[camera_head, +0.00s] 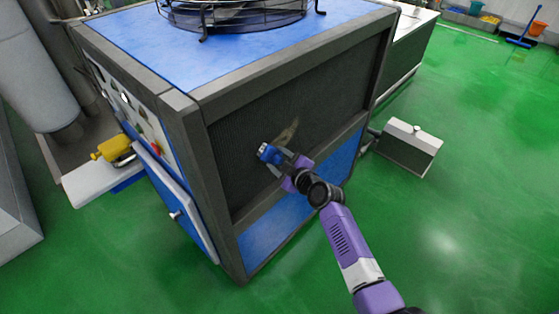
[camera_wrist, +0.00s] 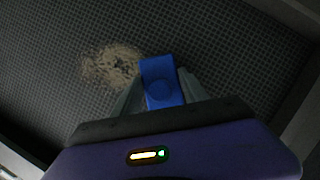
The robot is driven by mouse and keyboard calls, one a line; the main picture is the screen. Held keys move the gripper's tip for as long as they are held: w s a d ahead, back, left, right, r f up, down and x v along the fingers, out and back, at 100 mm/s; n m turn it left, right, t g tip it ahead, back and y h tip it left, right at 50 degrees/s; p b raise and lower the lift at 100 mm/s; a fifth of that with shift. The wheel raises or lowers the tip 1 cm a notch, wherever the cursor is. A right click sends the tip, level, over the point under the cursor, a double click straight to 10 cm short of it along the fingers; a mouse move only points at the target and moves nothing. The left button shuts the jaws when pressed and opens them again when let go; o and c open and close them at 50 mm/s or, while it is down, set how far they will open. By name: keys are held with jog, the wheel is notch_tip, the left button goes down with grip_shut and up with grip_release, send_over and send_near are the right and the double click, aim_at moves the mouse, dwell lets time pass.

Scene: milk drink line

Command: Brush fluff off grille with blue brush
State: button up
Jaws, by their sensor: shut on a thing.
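The dark grille (camera_head: 235,150) is set in the side of a blue and grey machine. A patch of tan fluff (camera_head: 289,131) clings to the grille, and it also shows in the wrist view (camera_wrist: 110,66), left of the brush. My gripper (camera_head: 277,160) is shut on the blue brush (camera_head: 269,153), which also shows between the fingers in the wrist view (camera_wrist: 161,82). The brush is in front of the grille, just below and left of the fluff in the head view. I cannot tell whether the brush touches the grille. Its bristles are hidden.
A fan guard (camera_head: 235,12) sits on the machine's top. An open blue panel door (camera_head: 178,200) and a shelf with a yellow object (camera_head: 115,150) are at the left. A grey box (camera_head: 409,147) stands right of the machine. The green floor (camera_head: 470,220) at right is clear.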

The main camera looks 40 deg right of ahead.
jog(key=shift+d, duration=0.1)
jog(key=shift+d+f+b, duration=0.15)
jog(key=shift+d+b, duration=0.45)
jog(key=shift+b, duration=0.3)
jog(key=shift+w+d+b, duration=0.15)
jog(key=shift+d+b, duration=2.65)
jog(key=shift+b, duration=0.05)
jog(key=shift+d+b, duration=0.95)
jog(key=shift+b, duration=0.15)
jog(key=shift+d+b, duration=0.5)
jog(key=shift+d, duration=0.15)
